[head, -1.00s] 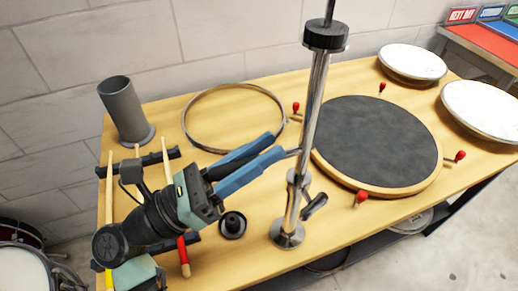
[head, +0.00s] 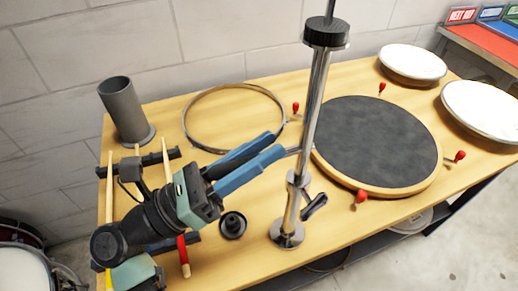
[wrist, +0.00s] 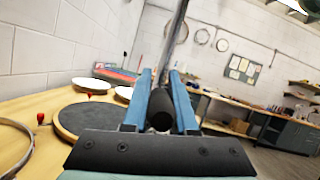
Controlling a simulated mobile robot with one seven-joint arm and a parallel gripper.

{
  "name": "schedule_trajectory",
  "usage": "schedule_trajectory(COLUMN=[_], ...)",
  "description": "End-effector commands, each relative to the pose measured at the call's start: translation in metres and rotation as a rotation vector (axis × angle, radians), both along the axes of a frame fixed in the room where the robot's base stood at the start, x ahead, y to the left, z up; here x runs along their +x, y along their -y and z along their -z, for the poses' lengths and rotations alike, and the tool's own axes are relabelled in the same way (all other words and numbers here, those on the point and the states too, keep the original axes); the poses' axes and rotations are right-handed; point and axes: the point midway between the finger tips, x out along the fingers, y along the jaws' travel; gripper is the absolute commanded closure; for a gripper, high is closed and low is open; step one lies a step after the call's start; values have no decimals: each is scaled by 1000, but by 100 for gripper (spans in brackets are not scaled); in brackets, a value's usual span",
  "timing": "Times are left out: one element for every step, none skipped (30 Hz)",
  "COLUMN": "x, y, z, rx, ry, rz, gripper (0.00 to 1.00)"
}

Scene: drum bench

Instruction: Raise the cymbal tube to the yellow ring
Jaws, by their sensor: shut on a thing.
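The cymbal tube (head: 314,95) is a shiny chrome upright on a stand, leaning slightly, with a black knurled collar (head: 326,33) near its top. A thin rod rises out of the collar and leaves the picture. The tube runs down to a clamp with a lever (head: 314,206) and a round chrome foot (head: 287,233) on the bench. My gripper (head: 284,146) comes from the left, its blue fingers shut on a dark round-ended handle (wrist: 160,110) at the tube's side. The tube also rises behind the fingers in the wrist view (wrist: 174,40). I see no yellow ring.
A grey drum pad (head: 375,143) with red-tipped screws lies right of the stand. A metal hoop (head: 186,130) lies behind my gripper. A grey cylinder (head: 122,110), a black knob (head: 232,225) and drumsticks are on the left. White drumheads (head: 412,63) stand at the right.

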Motion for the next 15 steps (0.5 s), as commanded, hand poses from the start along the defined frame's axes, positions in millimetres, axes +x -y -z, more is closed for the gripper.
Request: schedule_trajectory(x=[0, 0, 0, 0, 0, 0, 0, 0, 0, 0, 0, 0, 0, 0, 0], y=[-1, -1, -1, -1, -1, -1, -1, -1, -1, -1, -1, -1, -1, -1, -1], z=[-20, -29, -41, -50, -59, -71, -79, -86, -95, -101, -106, -112, -115, -117, -119], rx=[-1, -2, -2, -2, -2, -2, -2, -3, -3, -4, -5, -5, -6, -6, -6], ry=[17, 19, 21, 21, 22, 22, 22, 21, 20, 20, 19, 18, 16, 16, 16], rz=[-3, -4, -5, -4, -5, -6, -6, -5, -5, -5, -5, -4, -4, -4, -4], gripper=[100, 100, 100, 100, 100, 100, 100, 100, 100, 100, 100, 100, 100, 100, 100])
